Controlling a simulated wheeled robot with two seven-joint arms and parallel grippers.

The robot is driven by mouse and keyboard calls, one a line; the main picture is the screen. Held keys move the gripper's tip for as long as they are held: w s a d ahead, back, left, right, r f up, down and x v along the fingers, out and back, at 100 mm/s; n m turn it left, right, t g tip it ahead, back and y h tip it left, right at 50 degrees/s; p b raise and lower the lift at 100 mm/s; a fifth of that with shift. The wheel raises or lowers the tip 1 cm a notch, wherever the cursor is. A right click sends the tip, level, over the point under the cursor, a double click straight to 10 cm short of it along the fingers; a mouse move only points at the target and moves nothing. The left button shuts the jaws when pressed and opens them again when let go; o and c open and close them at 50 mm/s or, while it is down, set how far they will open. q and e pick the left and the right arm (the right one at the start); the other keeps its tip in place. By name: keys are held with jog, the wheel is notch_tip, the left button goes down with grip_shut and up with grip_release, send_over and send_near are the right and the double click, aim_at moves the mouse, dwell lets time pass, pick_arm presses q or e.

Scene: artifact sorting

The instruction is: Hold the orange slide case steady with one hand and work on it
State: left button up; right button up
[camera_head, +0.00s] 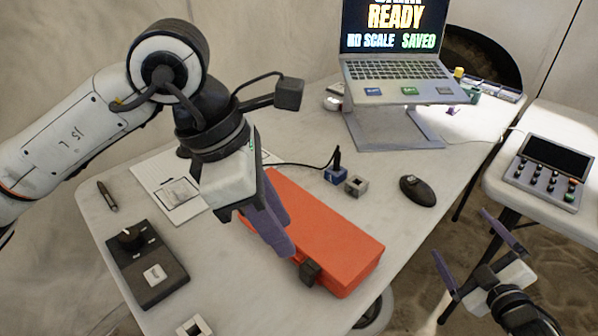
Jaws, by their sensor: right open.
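The orange slide case (335,242) lies closed on the white table, running from the middle to the table's front right edge. A dark block-like part (309,272) sits at its near side. My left gripper (284,238) hangs over the left part of the case, its purple fingers pointing down at it. The fingers overlap in this view, so I cannot tell their gap or whether they touch the case. They hide part of it. My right gripper (466,243) is open and empty, off the table's right edge, away from the case.
A laptop (395,80) stands on a riser at the back. A mouse (418,190), a blue block (336,174) and a grey block (356,185) lie behind the case. A dark dial box (147,264) and clipboard (168,188) are left. A control panel (548,172) rests on the right table.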

jog(key=w+d+r+n+t, duration=0.2)
jog(key=w+d+r+n, duration=0.15)
jog(key=r, duration=0.75)
jog(key=w+d+r+n+t+y, duration=0.1)
jog(key=w+d+r+n+t, duration=0.3)
jog(key=r, duration=0.7)
jog(key=w+d+r+n+t, duration=0.1)
jog(key=d+r+n, duration=0.2)
jog(key=d+r, duration=0.5)
jog(key=w+a+r+n+g+y, duration=0.1)
jog(key=a+n+g+y, duration=0.7)
jog(key=a, duration=1.3)
jog(key=w+a+r+n+g+y, duration=0.1)
jog(key=a+n+g+y, duration=0.6)
jog(key=a, duration=1.3)
jog(key=s+a+f+n+g+h, duration=0.1)
jog(key=s+a+f+n+g, duration=0.25)
jog(key=a, duration=0.45)
jog(key=s+a+f+n+g, duration=0.2)
jog(key=s+a+n+g, duration=0.25)
jog(key=a, duration=0.45)
jog(key=h, duration=1.5)
send_over(299, 214)
jog(key=shift+n, duration=0.35)
notch_tip(299, 214, down, 8)
jog(key=shift+w+a+f, duration=0.1)
jog(key=shift+f, duration=0.15)
notch_tip(299, 214, down, 10)
jog(key=shift+r, duration=0.1)
